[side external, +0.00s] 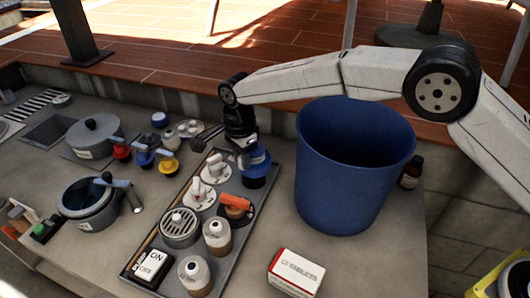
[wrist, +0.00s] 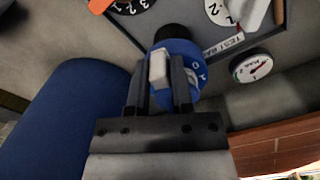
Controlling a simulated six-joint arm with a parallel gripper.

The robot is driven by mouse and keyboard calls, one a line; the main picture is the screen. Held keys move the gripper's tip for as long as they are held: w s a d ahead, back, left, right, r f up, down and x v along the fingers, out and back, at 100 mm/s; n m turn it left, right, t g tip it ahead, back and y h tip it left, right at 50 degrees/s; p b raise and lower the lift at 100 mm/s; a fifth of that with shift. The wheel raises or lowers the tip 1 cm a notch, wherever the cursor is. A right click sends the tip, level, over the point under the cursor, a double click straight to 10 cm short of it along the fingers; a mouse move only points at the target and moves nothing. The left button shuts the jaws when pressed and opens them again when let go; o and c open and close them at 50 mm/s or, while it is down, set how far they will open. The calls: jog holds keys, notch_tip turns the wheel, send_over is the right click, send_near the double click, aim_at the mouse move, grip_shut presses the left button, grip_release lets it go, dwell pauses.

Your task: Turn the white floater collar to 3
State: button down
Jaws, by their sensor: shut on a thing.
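A blue round floater (side external: 258,167) stands at the far right end of the grey tray in the side view. In the wrist view the floater (wrist: 186,55) has a black end, and pale marks curve along its right side; I cannot read which one is set. A white block (wrist: 158,68), apparently part of the floater's collar, sticks up between my fingers. My gripper (wrist: 161,75) is shut on this white block, with one dark finger on each side. In the side view my gripper (side external: 243,150) hangs over the floater and hides part of it.
A large blue bucket (side external: 350,185) stands close on the right. The grey tray (side external: 157,246) also bears white dials (side external: 200,192), an orange-handled dial (side external: 236,206) and jars. A round gauge (wrist: 250,66) lies near the floater. Pots and coloured valves are at left.

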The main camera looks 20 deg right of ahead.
jog(key=shift+a, duration=0.1)
dwell(0.3)
jog(key=c, duration=0.5)
grip_release()
jog(key=shift+c, duration=0.2)
jog(key=shift+r, duration=0.1)
jog(key=shift+r, duration=3.8)
jog(key=shift+f, duration=0.1)
jog(key=shift+f, duration=3.85)
jog(key=shift+r, duration=0.15)
